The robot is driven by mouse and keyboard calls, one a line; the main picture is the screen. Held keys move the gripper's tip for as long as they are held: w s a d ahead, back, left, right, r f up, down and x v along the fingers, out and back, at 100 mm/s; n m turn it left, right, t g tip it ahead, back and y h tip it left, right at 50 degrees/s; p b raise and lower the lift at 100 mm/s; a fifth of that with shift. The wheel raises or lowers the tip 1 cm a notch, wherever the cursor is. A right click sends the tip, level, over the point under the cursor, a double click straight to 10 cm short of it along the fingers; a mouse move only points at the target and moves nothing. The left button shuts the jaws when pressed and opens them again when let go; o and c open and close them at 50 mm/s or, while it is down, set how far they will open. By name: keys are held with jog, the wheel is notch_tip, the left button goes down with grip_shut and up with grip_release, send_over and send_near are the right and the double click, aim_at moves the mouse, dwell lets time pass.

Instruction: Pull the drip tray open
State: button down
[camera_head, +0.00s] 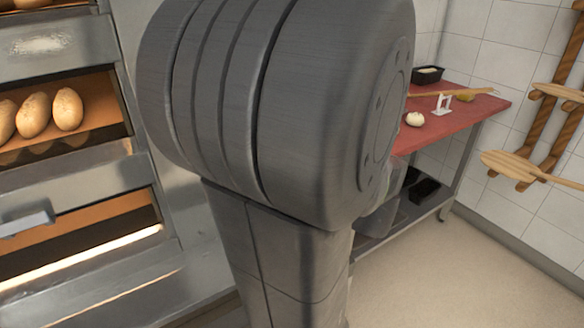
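I cannot pick out the drip tray for sure in the head view. The metal deck oven (75,190) fills the left side, with a grey handle (25,222) at its lower left. A lit opening lies around the handle, and a bare metal front (110,292) lies below it. My own large grey arm link stands across the middle and hides the oven's right side and part of the floor. My gripper is not in view, so its relation to the tray cannot be seen.
Several loaves (67,109) lie in the upper oven deck. A red-topped table (470,112) at the back right bears a black container (428,75), a dough ball (414,119) and a small white stand (442,105). Wooden peels (520,165) hang on the tiled wall. Floor (440,275) at lower right is clear.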

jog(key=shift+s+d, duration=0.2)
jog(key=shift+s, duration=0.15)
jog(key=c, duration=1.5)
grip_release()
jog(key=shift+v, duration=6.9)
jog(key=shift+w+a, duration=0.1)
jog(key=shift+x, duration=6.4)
